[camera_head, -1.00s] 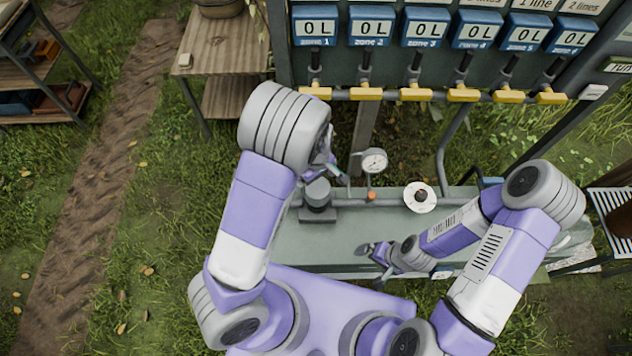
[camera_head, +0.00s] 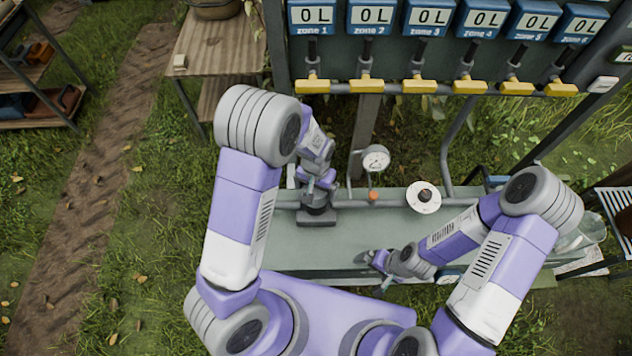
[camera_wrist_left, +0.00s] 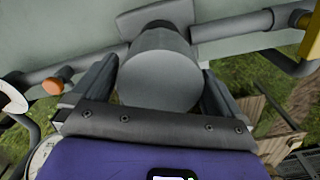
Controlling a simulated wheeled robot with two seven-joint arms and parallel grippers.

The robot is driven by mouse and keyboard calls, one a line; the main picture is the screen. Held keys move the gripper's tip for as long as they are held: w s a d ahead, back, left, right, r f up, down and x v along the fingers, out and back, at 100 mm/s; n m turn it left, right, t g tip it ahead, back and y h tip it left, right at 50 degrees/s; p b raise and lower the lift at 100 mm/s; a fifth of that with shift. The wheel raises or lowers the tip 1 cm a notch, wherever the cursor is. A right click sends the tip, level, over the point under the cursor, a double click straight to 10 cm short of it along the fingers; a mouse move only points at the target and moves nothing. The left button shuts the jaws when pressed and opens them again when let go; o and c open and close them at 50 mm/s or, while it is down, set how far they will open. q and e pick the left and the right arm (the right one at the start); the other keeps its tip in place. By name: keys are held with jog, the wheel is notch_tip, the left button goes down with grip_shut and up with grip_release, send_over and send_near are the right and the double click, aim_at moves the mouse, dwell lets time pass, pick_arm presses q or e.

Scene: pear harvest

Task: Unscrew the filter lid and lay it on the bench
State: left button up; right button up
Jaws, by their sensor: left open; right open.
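The filter is a dark grey housing on a square foot (camera_head: 317,217) on the bench (camera_head: 290,256). In the head view my left gripper (camera_head: 319,190) is over it and hides most of its top. In the left wrist view the round grey filter lid (camera_wrist_left: 160,80) lies between the two open fingers of my left gripper (camera_wrist_left: 158,92), with one finger on each side. I cannot tell whether the fingers touch it. My right gripper (camera_head: 372,268) is open and empty, low above the front part of the bench.
A pressure gauge (camera_head: 376,158) and an orange knob (camera_head: 373,196) stand right of the filter on the pipe. Yellow valve handles (camera_head: 366,86) line the panel behind. The middle of the bench is clear.

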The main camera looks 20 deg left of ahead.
pick_arm(q)
jog(key=shift+f, duration=0.65)
jog(key=c, duration=0.8)
jog(key=n, duration=0.5)
jog(key=shift+r+p, duration=0.1)
jog(key=shift+p, duration=0.3)
jog(key=shift+c, duration=0.3)
jog(key=n+p, duration=0.2)
jog(key=n, duration=0.4)
jog(key=shift+n, duration=0.6)
jog(key=shift+r+p, duration=2.95)
jog(key=shift+r, duration=0.5)
